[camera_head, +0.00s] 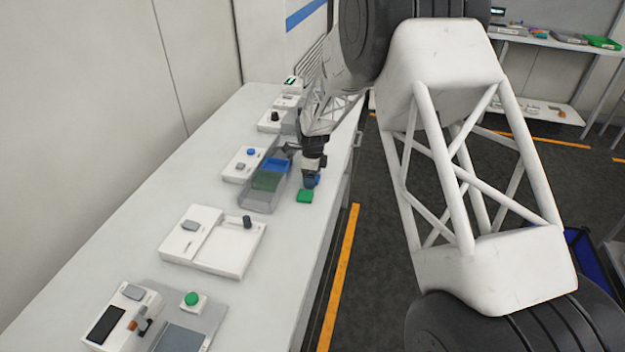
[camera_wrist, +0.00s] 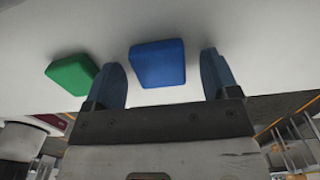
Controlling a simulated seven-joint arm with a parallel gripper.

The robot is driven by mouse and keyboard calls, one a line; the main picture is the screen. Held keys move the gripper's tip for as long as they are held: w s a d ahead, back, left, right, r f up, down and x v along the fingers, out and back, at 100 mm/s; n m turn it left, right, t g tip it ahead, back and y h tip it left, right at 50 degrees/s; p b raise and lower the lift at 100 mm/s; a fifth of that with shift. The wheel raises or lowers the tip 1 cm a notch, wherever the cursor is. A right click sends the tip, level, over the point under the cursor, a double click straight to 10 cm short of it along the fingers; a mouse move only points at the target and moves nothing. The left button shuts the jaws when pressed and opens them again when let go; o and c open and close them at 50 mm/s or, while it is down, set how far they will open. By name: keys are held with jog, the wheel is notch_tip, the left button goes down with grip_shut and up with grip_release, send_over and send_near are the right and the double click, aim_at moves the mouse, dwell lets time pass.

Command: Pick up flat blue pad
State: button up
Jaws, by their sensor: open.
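The flat blue pad (camera_wrist: 158,63) lies on the white table in the wrist view, just ahead of my gripper and roughly between the lines of its two fingers. My gripper (camera_wrist: 166,82) is open with nothing held; its bluish fingertips are on either side of the pad's near part. In the head view my gripper (camera_head: 311,181) is low over the table's right edge. The blue pad cannot be told apart from the bluish fingers there. A green pad (camera_wrist: 73,74) lies just left of the left finger, and also shows in the head view (camera_head: 304,196).
A grey tray (camera_head: 262,205) with blue and green sections stands left of my gripper. White devices with buttons and knobs line the table (camera_head: 130,235). A wall runs along the left side. The table edge is close on the right, with dark floor beyond.

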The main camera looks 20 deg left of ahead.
jog(key=shift+c, duration=0.3)
jog(key=c, duration=1)
jog(key=shift+o, duration=0.2)
jog(key=shift+r, duration=0.1)
jog(key=shift+r, duration=0.75)
notch_tip(320, 180, up, 2)
jog(key=shift+r, duration=0.1)
jog(key=s+d, duration=0.2)
jog(key=s, duration=0.2)
jog(key=s+d, duration=0.2)
jog(key=s, duration=0.3)
jog(key=s+d+r, duration=0.1)
jog(key=s+d, duration=0.2)
jog(key=s, duration=0.2)
jog(key=shift+s+d+r, duration=0.1)
jog(key=shift+s, duration=0.05)
